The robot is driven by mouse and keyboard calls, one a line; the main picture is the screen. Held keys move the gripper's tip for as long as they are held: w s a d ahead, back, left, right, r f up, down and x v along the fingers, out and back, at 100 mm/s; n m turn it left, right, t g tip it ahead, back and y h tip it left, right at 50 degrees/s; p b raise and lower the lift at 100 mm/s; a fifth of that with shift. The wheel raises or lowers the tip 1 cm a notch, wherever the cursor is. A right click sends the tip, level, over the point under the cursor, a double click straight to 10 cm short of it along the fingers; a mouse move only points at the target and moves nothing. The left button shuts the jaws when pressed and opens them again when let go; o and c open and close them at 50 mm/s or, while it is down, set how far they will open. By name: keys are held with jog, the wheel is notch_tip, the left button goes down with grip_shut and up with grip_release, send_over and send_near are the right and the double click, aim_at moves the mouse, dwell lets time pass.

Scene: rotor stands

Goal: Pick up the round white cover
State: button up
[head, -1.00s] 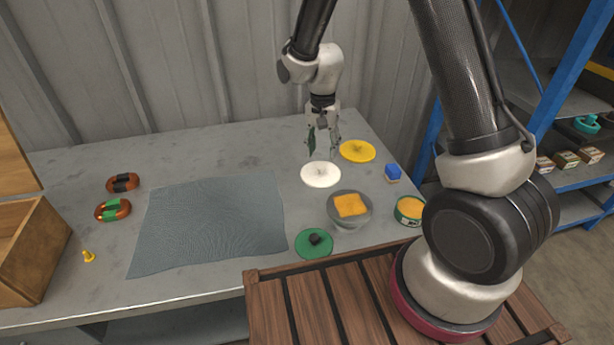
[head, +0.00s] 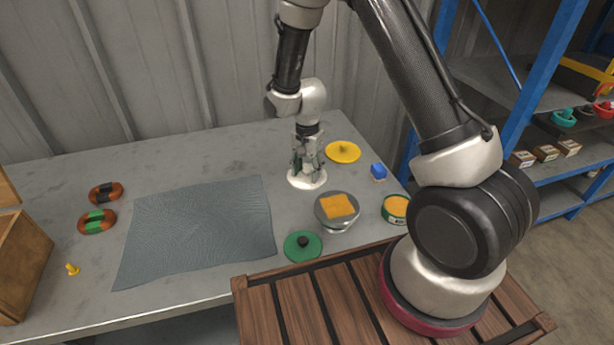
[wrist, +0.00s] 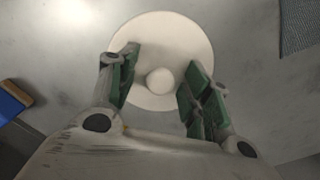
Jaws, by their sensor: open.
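The round white cover (head: 307,181) lies flat on the grey table, and my gripper hides part of it in the head view. In the wrist view the white cover (wrist: 165,40) shows a round knob (wrist: 160,81) near its middle. My gripper (head: 306,170) points down over the cover. In the wrist view my gripper (wrist: 158,90) has its green-padded fingers apart, one on each side of the knob, with a gap to it. I cannot tell whether the fingertips touch the cover.
A yellow cover (head: 343,152) lies behind the white one. A grey bowl (head: 337,222) with an orange cloth (head: 338,205), a green cover (head: 303,246), a blue block (head: 378,171) and an orange-filled tin (head: 395,209) are nearby. A grey mat (head: 195,235) lies left.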

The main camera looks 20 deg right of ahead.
grip_shut()
